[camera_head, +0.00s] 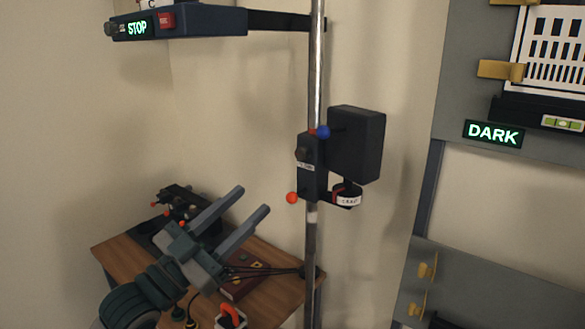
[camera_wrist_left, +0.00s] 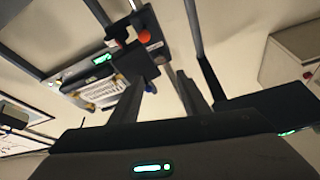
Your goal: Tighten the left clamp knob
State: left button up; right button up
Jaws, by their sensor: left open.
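A black carriage (camera_head: 312,165) with a camera box (camera_head: 357,143) sits on the chrome column. It carries a dark knob (camera_head: 302,154), a blue ball knob (camera_head: 323,132) and an orange ball knob (camera_head: 292,198) at its lower left. An orange ball also shows in the left wrist view (camera_wrist_left: 145,37). Brass clamps (camera_head: 501,69) hold the left side of a chart board. I cannot tell which part is the left clamp knob. My left gripper (camera_head: 253,199) is open and empty, lower left of the carriage and apart from it. My right gripper is not in view.
A wooden table (camera_head: 118,256) with small equipment stands behind and below my left arm. A DARK sign (camera_head: 493,133) hangs under the chart (camera_head: 553,45). Brass fittings (camera_head: 427,268) sit lower right.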

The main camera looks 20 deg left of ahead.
aim_at(300, 156)
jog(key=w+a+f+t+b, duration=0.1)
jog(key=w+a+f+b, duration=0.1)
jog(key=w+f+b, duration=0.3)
pick_arm(q)
jog(key=p+x, duration=0.3)
jog(key=x, duration=0.9)
jog(key=shift+w+d+r, duration=0.1)
jog(key=shift+w+r, duration=0.05)
jog(key=shift+w+d+r+p, duration=0.2)
jog(key=shift+w+d+p, duration=0.2)
jog(key=shift+w, duration=0.2)
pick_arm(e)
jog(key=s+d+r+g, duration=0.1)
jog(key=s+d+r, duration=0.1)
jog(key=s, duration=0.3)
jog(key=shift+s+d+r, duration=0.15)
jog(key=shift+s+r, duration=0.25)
pick_arm(q)
jog(key=shift+a, duration=0.1)
jog(key=c, duration=1.1)
